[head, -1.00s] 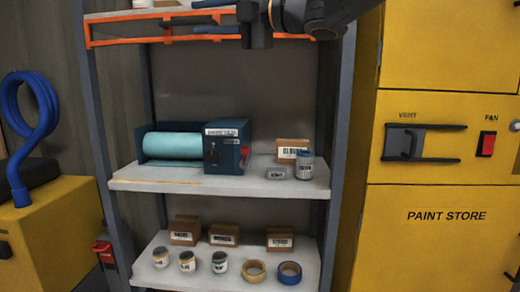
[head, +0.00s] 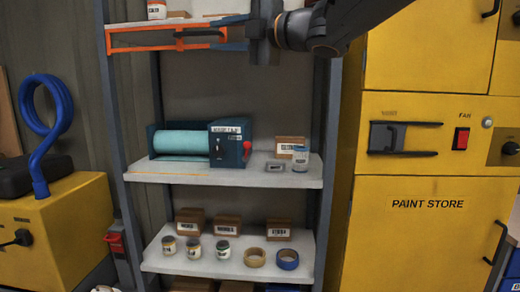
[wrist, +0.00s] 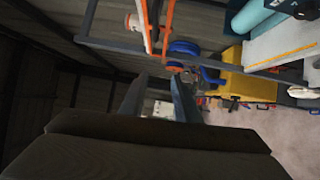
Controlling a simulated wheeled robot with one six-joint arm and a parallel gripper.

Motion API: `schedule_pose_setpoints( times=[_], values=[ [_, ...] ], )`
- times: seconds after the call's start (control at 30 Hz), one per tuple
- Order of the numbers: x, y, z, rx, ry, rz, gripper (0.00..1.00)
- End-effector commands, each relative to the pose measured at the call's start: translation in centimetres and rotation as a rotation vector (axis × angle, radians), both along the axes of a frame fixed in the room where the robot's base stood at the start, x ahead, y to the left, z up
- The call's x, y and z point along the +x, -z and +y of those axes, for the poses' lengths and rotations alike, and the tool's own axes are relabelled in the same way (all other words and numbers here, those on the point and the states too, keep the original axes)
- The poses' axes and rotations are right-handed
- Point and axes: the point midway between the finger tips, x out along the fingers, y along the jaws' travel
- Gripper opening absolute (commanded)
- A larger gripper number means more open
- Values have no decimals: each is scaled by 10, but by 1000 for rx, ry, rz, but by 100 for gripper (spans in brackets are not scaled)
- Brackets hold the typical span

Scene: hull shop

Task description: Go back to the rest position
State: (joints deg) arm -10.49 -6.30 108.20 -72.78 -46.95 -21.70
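My gripper (head: 218,33) is at the top of the head view, in front of the top shelf, with its fingers pointing left. In the wrist view, its two fingers (wrist: 159,85) stand apart with nothing between them. My dark arm comes in from the upper right. An orange frame (head: 125,40) with a dark bar runs along the top shelf behind the fingers. I cannot tell the exact gap between the fingers and the frame.
The middle shelf (head: 250,180) holds a blue machine with a teal roll (head: 182,143), a box and a can. The lower shelf (head: 205,265) holds jars, boxes and tape rolls. The yellow paint store (head: 430,235) stands right; a yellow unit with a blue hose (head: 65,105) stands left.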

Motion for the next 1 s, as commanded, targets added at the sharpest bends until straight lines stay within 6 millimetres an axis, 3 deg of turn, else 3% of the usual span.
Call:
schedule_pose_setpoints(
  times=[0.27,0.37,0.47,0.6,0.77,0.87,1.0],
  values=[
    [41,52,-43,105,201,202,29],
    [56,82,-66,155,302,305,29],
    [69,123,-97,213,430,435,29],
    [73,202,-152,310,652,666,29],
    [49,295,-207,405,901,929,29],
    [20,351,-236,458,1055,1092,29],
    [-38,423,-266,524,1270,1325,29]
  ],
)
